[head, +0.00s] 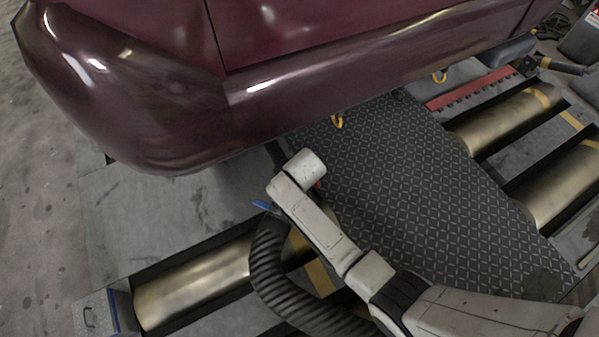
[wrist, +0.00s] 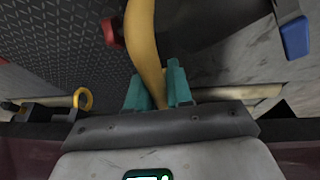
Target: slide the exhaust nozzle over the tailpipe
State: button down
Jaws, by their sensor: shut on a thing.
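In the wrist view my gripper (wrist: 158,88) has two teal fingers closed on a curved yellow handle (wrist: 146,35). A dark body (wrist: 205,22) behind the handle looks like part of the exhaust nozzle, but its mouth is hidden. In the head view the ribbed black hose (head: 272,275) rises beside my arm toward the rear bumper. My arm hides the gripper and most of the nozzle there. A blue piece (head: 262,205) shows at the hose's upper end. I cannot make out the tailpipe in either view, so I cannot tell how the nozzle sits relative to it.
The maroon car's bumper (head: 170,125) overhangs the area just beyond my arm. Metal rollers (head: 195,285) lie in floor pits, with more at right (head: 510,115). A dark tread plate (head: 420,190) lies between them. A yellow hook (head: 337,120) hangs under the car.

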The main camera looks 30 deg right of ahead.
jog(key=shift+w+r, duration=0.15)
jog(key=shift+w, duration=0.65)
dwell(0.4)
